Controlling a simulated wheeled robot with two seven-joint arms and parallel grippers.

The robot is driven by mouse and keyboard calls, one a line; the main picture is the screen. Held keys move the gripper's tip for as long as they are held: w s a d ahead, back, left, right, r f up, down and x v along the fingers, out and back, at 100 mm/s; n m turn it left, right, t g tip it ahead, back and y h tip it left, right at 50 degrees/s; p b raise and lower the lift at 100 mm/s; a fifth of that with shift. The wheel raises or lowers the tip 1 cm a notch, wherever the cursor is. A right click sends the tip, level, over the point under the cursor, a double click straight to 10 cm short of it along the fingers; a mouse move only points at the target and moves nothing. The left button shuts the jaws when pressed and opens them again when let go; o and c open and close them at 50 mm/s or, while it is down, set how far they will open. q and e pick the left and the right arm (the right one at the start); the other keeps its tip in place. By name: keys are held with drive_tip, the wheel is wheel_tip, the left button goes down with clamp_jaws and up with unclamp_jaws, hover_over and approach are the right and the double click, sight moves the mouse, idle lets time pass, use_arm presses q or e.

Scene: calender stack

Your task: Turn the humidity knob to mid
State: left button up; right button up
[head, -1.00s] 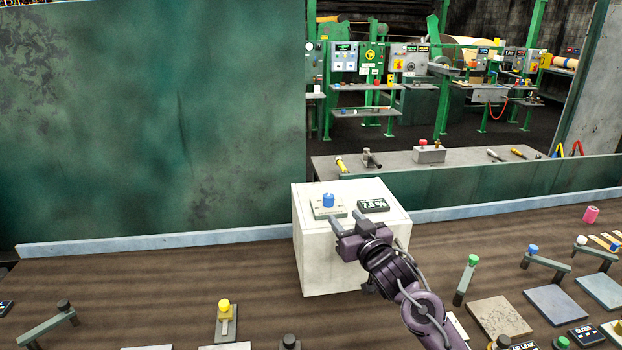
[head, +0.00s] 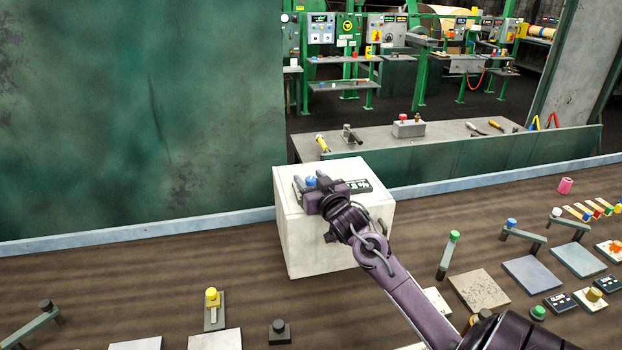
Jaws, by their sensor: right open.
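The blue knob (head: 311,181) stands on a small plate on top of a white box. Only its upper part shows behind my right gripper. My right gripper (head: 311,184) is open, with its fingers reaching over the box top on either side of the knob. Whether the fingers touch the knob I cannot tell. A dark display (head: 360,186) beside the knob is partly covered by the gripper, and its reading is not legible. My left gripper is not in view.
The white box (head: 330,240) stands on the brown bench (head: 140,290) near its back edge. A yellow-topped lever (head: 212,297) stands at front left. Grey plates, displays and a green-topped lever (head: 451,250) are at right. A green wall (head: 130,110) rises behind.

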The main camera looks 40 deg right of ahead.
drive_tip(key=c, duration=0.9)
drive_tip(key=shift+m+g+h+b, duration=0.4)
drive_tip(key=shift+m+h, duration=0.3)
drive_tip(key=shift+h, duration=0.3)
drive_tip(key=shift+c, duration=0.2)
drive_tip(key=o, duration=0.9)
drive_tip(key=shift+o, duration=0.2)
drive_tip(key=shift+s+a+f, duration=0.1)
drive_tip(key=shift+s+a, duration=0.05)
drive_tip(key=shift+s, duration=0.1)
drive_tip(key=shift+b+v, duration=1.15)
drive_tip(key=shift+v, duration=2.5)
